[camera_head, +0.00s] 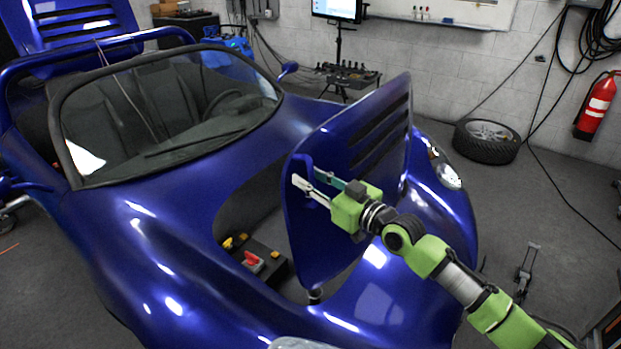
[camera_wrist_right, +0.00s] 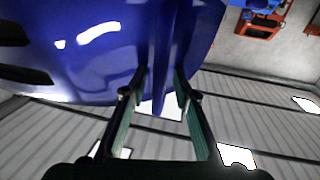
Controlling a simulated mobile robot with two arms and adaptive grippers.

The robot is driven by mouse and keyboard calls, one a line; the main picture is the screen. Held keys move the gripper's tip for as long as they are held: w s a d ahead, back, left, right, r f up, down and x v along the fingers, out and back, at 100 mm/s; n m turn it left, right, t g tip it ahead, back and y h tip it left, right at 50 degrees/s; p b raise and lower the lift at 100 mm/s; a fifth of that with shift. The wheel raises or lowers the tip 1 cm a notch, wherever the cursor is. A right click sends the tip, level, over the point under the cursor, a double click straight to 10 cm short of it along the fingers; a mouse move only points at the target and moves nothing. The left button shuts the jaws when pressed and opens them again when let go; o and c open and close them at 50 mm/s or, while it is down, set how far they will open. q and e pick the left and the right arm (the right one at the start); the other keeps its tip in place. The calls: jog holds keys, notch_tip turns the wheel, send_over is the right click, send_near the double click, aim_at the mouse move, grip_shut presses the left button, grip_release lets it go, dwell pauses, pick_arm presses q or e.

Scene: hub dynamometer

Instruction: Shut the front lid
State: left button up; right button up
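The front lid (camera_head: 297,225) of the blue car is raised and stands steeply tilted above the open front compartment. It also fills the upper left of the right wrist view (camera_wrist_right: 75,65). My right gripper (camera_head: 303,177) is at the lid's left-hand edge, by a small blue bracket-like part. In the right wrist view its two fingers (camera_wrist_right: 160,82) are apart, with a narrow blue fin of the lid between their tips. Gaps seem to show beside the fin, so I see no firm grip. My left gripper is not in view.
The open compartment holds a dark battery-like box (camera_head: 262,262) with red and yellow parts. The windscreen (camera_head: 165,110) is behind it. A tire (camera_head: 486,141) lies on the floor at the right, and a red fire extinguisher (camera_head: 596,105) hangs on the wall. A small stand (camera_head: 524,270) is on the floor.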

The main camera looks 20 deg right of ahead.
grip_shut()
jog(key=shift+w+a+f, duration=0.15)
jog(key=shift+w+a, duration=0.05)
jog(key=shift+w, duration=0.1)
